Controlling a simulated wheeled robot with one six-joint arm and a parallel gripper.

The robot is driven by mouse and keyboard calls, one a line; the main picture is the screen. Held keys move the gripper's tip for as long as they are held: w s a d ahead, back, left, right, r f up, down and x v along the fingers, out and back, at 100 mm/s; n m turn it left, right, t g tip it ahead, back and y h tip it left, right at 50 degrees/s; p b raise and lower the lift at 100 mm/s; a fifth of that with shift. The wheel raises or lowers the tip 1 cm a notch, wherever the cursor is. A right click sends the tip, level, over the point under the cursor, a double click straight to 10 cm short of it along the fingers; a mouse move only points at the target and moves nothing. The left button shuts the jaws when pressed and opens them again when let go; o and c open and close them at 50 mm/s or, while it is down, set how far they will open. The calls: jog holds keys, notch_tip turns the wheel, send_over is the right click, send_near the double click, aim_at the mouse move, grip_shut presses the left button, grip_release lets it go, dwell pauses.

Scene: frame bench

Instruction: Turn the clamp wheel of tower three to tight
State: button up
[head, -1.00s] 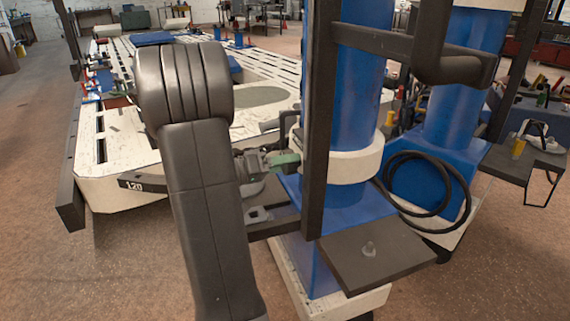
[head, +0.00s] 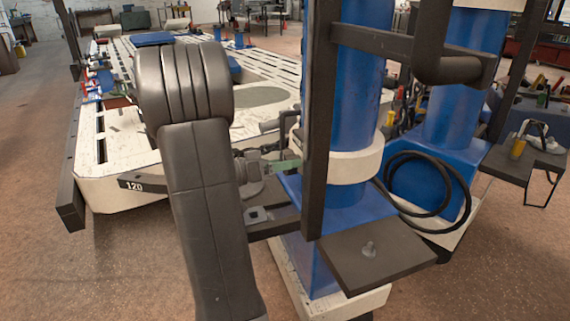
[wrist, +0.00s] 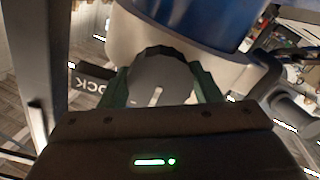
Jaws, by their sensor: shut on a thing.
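The dark clamp wheel (wrist: 158,72) sits between the two green fingers of my gripper (wrist: 161,82) in the wrist view, with a finger touching each side. A short white mark on its face points toward the lower left. My gripper is shut on it. The wheel is in front of the cream collar of a blue tower (wrist: 190,22).
A dark upright post (head: 319,130) stands close in front of the tower. A dark shelf plate with a bolt (head: 377,254) juts out below. A second blue tower (head: 455,118) with a looped black hose (head: 418,212) is at right. A slotted cream bench (head: 110,180) lies behind at left.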

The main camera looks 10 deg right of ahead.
jog(key=o, duration=1)
jog(key=shift+a, duration=0.1)
jog(key=a+p, duration=0.1)
jog(key=a, duration=0.3)
jog(key=s+a+p, duration=0.1)
jog(key=a, duration=0.4)
jog(key=s+a+p, duration=0.1)
jog(key=a, duration=0.3)
jog(key=shift+a, duration=0.25)
jog(key=shift+d, duration=0.1)
jog(key=d+b, duration=0.1)
jog(key=d, duration=0.3)
jog(key=w+d+b, duration=0.1)
jog(key=d, duration=0.4)
jog(key=w+d+b, duration=0.1)
jog(key=d, duration=0.3)
jog(key=shift+d, duration=0.3)
jog(key=shift+a, duration=0.1)
